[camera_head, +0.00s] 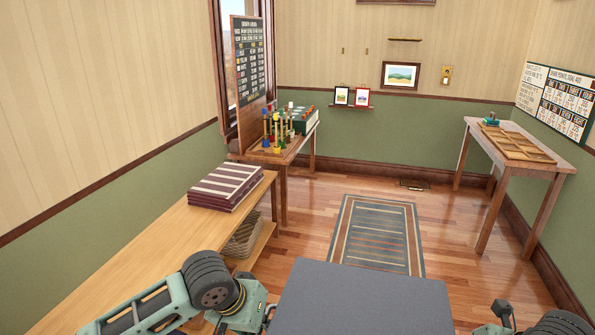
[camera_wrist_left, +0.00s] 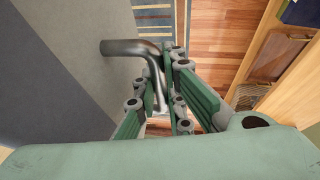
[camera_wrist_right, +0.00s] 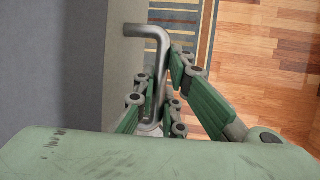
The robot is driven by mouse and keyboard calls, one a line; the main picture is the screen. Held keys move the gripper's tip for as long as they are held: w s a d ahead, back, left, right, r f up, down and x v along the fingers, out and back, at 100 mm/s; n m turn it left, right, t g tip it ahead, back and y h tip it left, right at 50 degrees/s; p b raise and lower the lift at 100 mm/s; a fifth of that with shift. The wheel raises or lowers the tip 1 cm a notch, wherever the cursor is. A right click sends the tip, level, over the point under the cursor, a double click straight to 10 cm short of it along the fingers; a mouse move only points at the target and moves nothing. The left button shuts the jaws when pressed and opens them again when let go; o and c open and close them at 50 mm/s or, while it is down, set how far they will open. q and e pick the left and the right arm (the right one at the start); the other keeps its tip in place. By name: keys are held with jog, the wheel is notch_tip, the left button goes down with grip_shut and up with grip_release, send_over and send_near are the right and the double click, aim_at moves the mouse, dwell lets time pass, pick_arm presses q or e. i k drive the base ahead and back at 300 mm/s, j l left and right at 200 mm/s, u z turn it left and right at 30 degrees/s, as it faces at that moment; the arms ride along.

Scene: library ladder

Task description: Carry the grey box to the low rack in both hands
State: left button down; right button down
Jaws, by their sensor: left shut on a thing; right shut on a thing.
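The grey box (camera_head: 360,300) is at the bottom middle of the head view, between my two arms, its flat top showing. Its side with a bent metal handle (camera_wrist_left: 128,47) shows in the left wrist view, and my left gripper (camera_wrist_left: 165,105) is shut on that handle. In the right wrist view the box (camera_wrist_right: 75,60) has a like handle (camera_wrist_right: 150,32), and my right gripper (camera_wrist_right: 160,98) is shut on it. The box is held above the floor. A low rack is not clearly identifiable; a lower shelf (camera_head: 262,243) shows under the wooden bench at left.
A small table (camera_head: 275,152) stands behind, another (camera_head: 520,150) at right. The rug (camera_head: 378,235) and floor ahead are clear.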

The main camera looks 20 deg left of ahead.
aim_at(145, 273)
jog(key=i+u, duration=0.15)
jog(key=i, duration=0.7)
jog(key=i+u, duration=0.3)
jog(key=i, duration=0.15)
jog(key=i+l+u, duration=0.25)
jog(key=i, duration=0.2)
jog(key=i+j+u, duration=0.15)
jog(key=i+u, duration=0.6)
jog(key=u, duration=0.2)
jog(key=i+u, duration=0.3)
jog(key=u, duration=0.15)
jog(key=i+u, duration=0.4)
jog(key=u, duration=0.5)
jog(key=k+l, duration=0.05)
